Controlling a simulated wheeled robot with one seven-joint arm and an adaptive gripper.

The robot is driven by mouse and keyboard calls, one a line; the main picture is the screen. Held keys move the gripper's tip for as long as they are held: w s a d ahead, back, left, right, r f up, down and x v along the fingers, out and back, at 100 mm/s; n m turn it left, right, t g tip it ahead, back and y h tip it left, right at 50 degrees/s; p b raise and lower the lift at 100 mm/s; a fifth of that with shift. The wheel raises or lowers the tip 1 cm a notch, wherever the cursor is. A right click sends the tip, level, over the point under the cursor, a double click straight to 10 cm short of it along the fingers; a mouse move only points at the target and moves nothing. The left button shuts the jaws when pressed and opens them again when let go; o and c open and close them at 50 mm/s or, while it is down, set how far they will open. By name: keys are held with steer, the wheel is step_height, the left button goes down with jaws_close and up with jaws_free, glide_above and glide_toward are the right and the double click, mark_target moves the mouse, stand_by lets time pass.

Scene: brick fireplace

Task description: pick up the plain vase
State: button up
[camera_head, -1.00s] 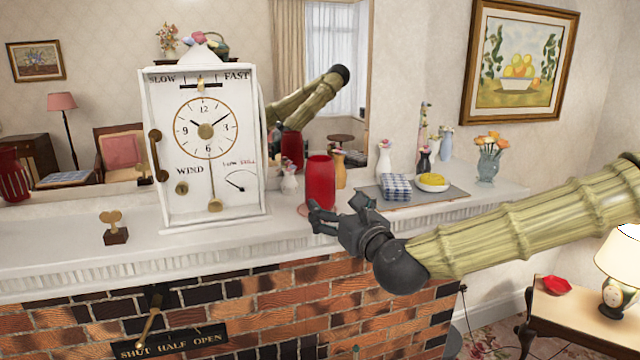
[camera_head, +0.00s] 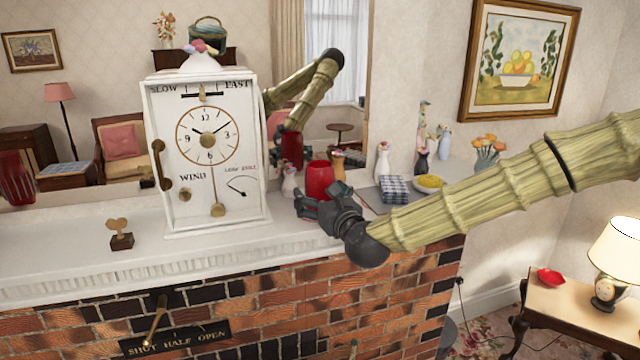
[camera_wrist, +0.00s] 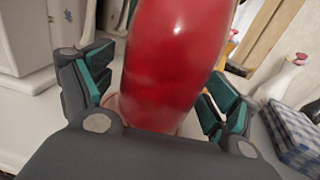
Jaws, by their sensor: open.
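A plain red vase (camera_head: 320,176) stands upright on the white mantel, to the right of the clock. In the wrist view the red vase (camera_wrist: 165,65) fills the middle, between the two fingers. My gripper (camera_head: 322,200) is open and reaches the vase from the front, hiding its lower part in the head view. In the wrist view my gripper (camera_wrist: 155,105) has one teal-padded finger on each side of the vase. I cannot tell whether either pad touches it.
The white clock (camera_head: 207,150) stands close to the vase on the left. Small white vases (camera_head: 383,160), a blue checked cloth (camera_head: 396,188) and a yellow item on a dish (camera_head: 429,183) are to the right. A mirror is behind.

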steer(key=shift+w, duration=0.15)
steer(key=c, duration=1.4)
